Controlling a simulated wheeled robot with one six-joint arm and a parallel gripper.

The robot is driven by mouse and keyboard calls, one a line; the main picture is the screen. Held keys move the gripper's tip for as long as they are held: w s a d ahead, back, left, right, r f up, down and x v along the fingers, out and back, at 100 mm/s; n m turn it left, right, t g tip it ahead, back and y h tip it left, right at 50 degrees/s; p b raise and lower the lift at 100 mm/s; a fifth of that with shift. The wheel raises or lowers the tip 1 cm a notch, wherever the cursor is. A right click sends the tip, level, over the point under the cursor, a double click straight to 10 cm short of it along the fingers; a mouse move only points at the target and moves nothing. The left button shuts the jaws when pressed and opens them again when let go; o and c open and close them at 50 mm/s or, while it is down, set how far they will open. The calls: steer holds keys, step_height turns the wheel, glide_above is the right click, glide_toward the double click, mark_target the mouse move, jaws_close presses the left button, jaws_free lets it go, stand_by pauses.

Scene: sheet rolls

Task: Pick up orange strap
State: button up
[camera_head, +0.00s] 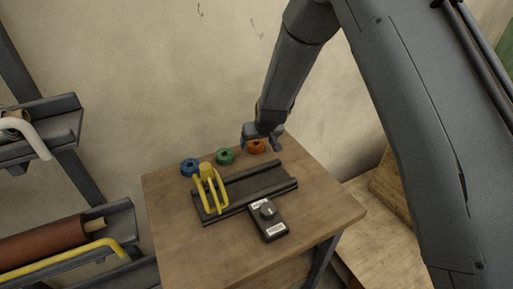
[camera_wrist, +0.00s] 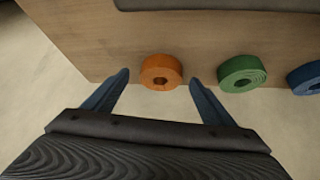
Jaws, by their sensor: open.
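The orange strap (camera_head: 256,147) is a small rolled coil with a dark hole in its middle. It sits near the back edge of the wooden table, at the right end of a row of coils. My gripper (camera_head: 263,137) is at the coil in the head view and partly covers it. In the wrist view the orange strap (camera_wrist: 161,72) lies ahead of my open gripper (camera_wrist: 160,85), between the lines of the two fingers. Gaps show on both sides of it, and the gripper is empty.
A green coil (camera_head: 225,156) and a blue coil (camera_head: 190,167) sit to the left on the table (camera_head: 165,215). A dark tray (camera_head: 245,191), a yellow-handled tool (camera_head: 211,190) and a black device (camera_head: 268,219) lie in front. A wall stands behind. A rack with rolls is at left.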

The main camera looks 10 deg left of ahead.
steer(key=shift+x, duration=0.75)
steer(key=c, duration=1.2)
